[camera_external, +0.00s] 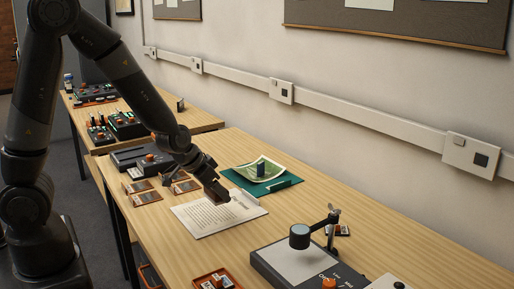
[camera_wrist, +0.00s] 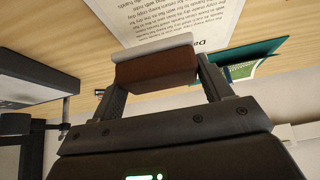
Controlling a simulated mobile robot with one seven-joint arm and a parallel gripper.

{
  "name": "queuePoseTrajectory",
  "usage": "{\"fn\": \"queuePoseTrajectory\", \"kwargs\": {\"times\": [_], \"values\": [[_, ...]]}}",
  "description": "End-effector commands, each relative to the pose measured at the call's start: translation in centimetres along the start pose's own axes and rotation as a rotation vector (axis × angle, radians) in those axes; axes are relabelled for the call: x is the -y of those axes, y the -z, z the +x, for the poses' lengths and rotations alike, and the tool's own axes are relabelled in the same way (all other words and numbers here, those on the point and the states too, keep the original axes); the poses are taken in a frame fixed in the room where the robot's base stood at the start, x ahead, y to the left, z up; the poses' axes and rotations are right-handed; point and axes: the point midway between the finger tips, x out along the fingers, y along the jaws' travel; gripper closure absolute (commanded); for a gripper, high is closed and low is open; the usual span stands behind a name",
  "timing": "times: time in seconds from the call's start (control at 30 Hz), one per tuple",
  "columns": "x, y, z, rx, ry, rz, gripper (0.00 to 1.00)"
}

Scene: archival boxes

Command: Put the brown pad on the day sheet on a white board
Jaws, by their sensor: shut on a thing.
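The day sheet (camera_external: 208,217), a white page of print, lies on the table below my gripper, and part of it shows at the top of the wrist view (camera_wrist: 170,18). Its white board is hard to tell apart from it; a pale piece (camera_external: 244,199) stands at its right end. My gripper (camera_wrist: 156,70) is shut on the brown pad (camera_wrist: 157,77), which spans between the two fingers. A pale grey strip (camera_wrist: 150,48) runs along the pad's far side. In the external view my gripper (camera_external: 217,190) is just above the sheet; whether the pad touches it is unclear.
A green folder (camera_external: 283,185) with a pale curved sheet lies behind the day sheet. A stand with a round lamp-like head (camera_external: 300,236) is at front right. Small brown trays (camera_external: 146,198) lie to the left. An orange-brown tray (camera_external: 226,272) is near the front edge.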

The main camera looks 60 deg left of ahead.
Motion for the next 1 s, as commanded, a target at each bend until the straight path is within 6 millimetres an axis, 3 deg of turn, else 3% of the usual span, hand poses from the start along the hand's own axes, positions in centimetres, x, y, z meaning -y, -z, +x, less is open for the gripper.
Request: {"fn": "queuePoseTrajectory", "kwargs": {"times": [0.67,1.0], "values": [[3.3,0.3,3.0,0.000,-0.002,-0.002,0.50],[3.3,-1.6,6.0,0.002,-0.003,-0.002,0.51]]}}
